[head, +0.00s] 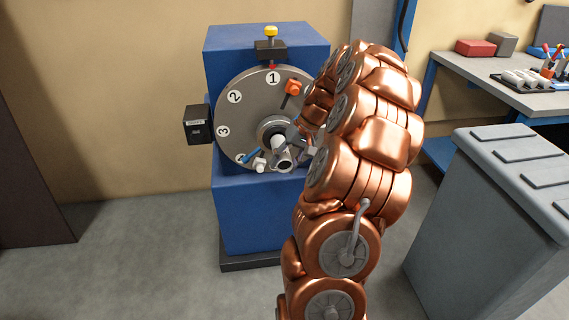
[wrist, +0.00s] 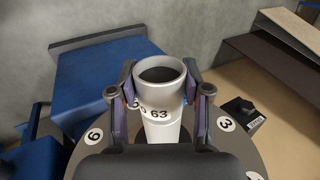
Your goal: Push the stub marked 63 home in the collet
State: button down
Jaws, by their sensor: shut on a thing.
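The stub (wrist: 160,98) is a pale hollow tube with a wide open mouth and the mark 63 on its side. In the wrist view my gripper (wrist: 159,92) has a finger on each side of it and is shut on it. In the head view the stub (head: 284,161) sticks out at the middle of the grey disc, in front of the dark ring of the collet (head: 266,129). My gripper (head: 291,152) is there too, partly hidden by my copper arm. How deep the stub sits in the collet cannot be told.
The numbered disc (head: 234,122) is on a blue machine (head: 244,207), with an orange knob (head: 292,87) and a blue handle (head: 253,156) on its face. A black box (head: 198,124) is at its left. A grey cabinet (head: 490,205) and a workbench (head: 500,77) are at right.

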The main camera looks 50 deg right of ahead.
aim_at(283, 140)
jog(key=shift+w+d, duration=0.15)
jog(key=shift+w, duration=0.05)
jog(key=shift+w+d, duration=0.45)
jog(key=shift+w, duration=0.1)
jog(key=shift+w+d+p, duration=0.3)
jog(key=shift+w+d, duration=0.05)
jog(key=shift+w, duration=0.15)
jog(key=shift+w+d, duration=0.45)
jog(key=shift+w, duration=0.15)
jog(key=shift+w+d+p, duration=0.3)
jog(key=shift+w+d, duration=0.3)
jog(key=shift+w, duration=0.15)
jog(key=shift+w+d+p, duration=0.25)
jog(key=shift+w+d, duration=0.3)
jog(key=shift+w, duration=0.2)
dwell(0.5)
jog(key=shift+c, duration=2.2)
grip_release()
